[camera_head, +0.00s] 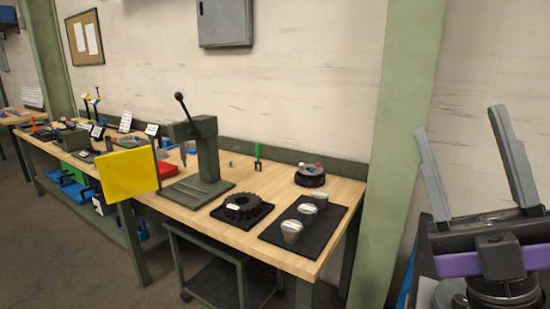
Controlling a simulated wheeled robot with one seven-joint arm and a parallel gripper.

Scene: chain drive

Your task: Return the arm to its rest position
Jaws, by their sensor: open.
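My gripper (464,150) stands at the right edge of the view, close to the camera. Its two grey fingers point upward and are spread wide apart, with nothing between them. A dark gripper body with a purple band (458,264) lies below the fingers. The gripper is in front of the pale wall, right of the green post, and apart from the workbench. The rest of my arm is mostly cut off by the frame.
A wooden workbench (318,236) runs along the wall. A green post (408,140) stands between bench and gripper. Floor (60,265) is clear at left.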

